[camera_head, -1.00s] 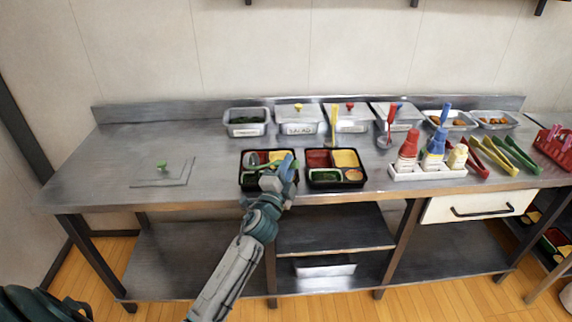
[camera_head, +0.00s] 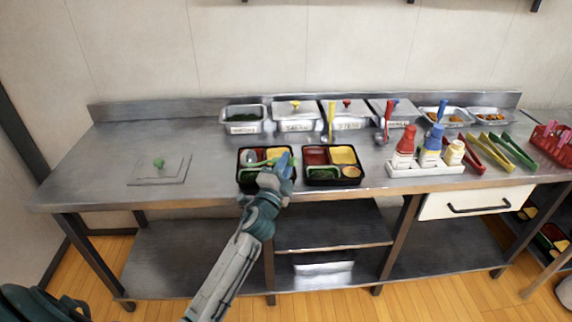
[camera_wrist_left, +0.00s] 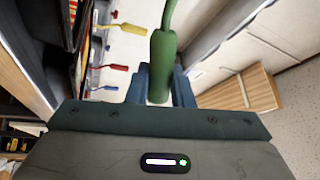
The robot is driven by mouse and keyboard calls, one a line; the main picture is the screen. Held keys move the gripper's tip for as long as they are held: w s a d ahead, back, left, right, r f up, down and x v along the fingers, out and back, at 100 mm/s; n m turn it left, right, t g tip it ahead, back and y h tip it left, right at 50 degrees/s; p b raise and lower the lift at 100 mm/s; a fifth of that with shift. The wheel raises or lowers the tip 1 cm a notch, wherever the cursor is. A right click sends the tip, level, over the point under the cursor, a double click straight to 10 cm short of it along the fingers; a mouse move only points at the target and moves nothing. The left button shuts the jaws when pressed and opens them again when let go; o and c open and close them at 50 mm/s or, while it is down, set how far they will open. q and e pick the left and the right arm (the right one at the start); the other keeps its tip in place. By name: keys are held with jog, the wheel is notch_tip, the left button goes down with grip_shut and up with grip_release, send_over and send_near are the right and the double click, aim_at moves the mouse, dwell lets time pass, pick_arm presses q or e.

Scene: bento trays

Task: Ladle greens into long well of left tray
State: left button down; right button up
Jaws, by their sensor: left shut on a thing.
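The left tray (camera_head: 240,184) is a black bento box on the counter with red, yellow and green wells. My left gripper (camera_head: 281,167) is over its right side, shut on the green handle of a ladle (camera_head: 251,157). The ladle's metal bowl is over the left part of the tray; I cannot tell whether it touches the tray or holds greens. The green handle (camera_wrist_left: 162,68) stands between the jaws in the left wrist view. My gripper and wrist hide the tray's front right, so the long well shows only in part. The open greens pan (camera_head: 244,127) holds dark greens at the back.
The right tray (camera_head: 334,185) stands close beside, with greens in its front well. Lidded pans (camera_head: 297,125) line the back. A bottle caddy (camera_head: 427,171) and tongs (camera_head: 513,150) are to the right. A green-knobbed lid (camera_head: 172,176) lies on the left counter, with clear room around it.

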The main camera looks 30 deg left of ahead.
pick_arm(q)
jog(key=shift+r, duration=0.1)
